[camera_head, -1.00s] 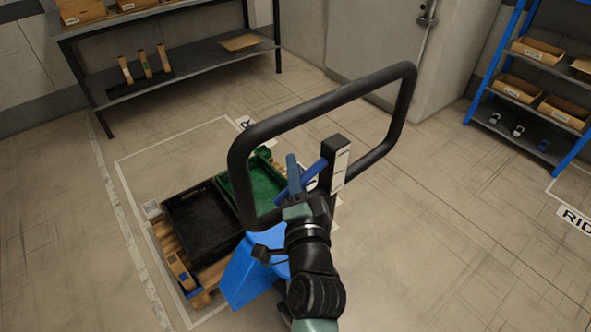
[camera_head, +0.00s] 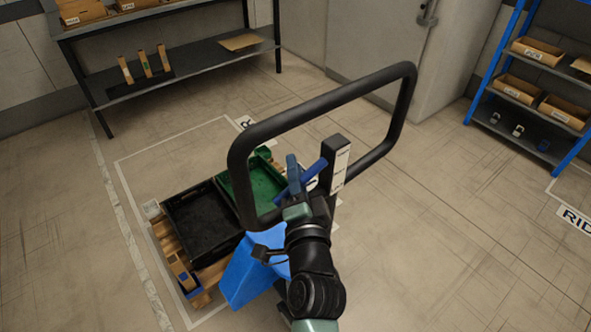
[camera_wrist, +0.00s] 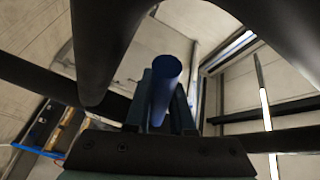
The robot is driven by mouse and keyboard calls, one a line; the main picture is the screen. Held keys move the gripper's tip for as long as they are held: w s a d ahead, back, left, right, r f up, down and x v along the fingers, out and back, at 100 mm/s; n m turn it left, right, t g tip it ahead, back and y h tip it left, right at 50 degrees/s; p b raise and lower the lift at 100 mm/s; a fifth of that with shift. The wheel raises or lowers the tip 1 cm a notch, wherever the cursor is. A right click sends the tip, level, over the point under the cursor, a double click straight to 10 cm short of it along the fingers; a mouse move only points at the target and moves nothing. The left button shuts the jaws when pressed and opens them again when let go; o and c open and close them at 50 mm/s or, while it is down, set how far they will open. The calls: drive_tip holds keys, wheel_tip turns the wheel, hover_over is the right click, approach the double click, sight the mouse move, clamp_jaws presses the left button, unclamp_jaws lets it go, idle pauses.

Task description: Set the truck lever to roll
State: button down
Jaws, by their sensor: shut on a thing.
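The truck's blue lever (camera_head: 313,175) slants up to the right beside a dark post with a white label plate (camera_head: 340,168). My gripper (camera_head: 294,178) is at the lever, inside the lower part of the truck's black handle loop (camera_head: 322,102). In the wrist view the round end of the blue lever (camera_wrist: 165,72) stands between the fingers of my gripper (camera_wrist: 162,105), which are shut on it. The lettering on the label plate is too small to read, and the lever's base is hidden behind my gripper.
A black crate (camera_head: 203,222) and a green crate (camera_head: 262,181) sit on a wooden pallet (camera_head: 170,245) at the left. The blue truck body (camera_head: 250,275) is below my arm.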

idle(0.4)
wheel_tip(320, 180, up, 2)
drive_tip(key=m+g+p, duration=0.1)
drive_tip(key=p, duration=0.4)
drive_tip(key=m+g+p, duration=0.1)
drive_tip(key=m+p, duration=0.1)
drive_tip(key=p, duration=0.4)
drive_tip(key=shift+s+a+r, duration=0.15)
drive_tip(key=shift+r, duration=0.05)
drive_tip(key=shift+f, duration=0.15)
drive_tip(key=c, duration=0.8)
unclamp_jaws()
drive_tip(key=shift+o, duration=0.2)
drive_tip(key=shift+s, duration=0.1)
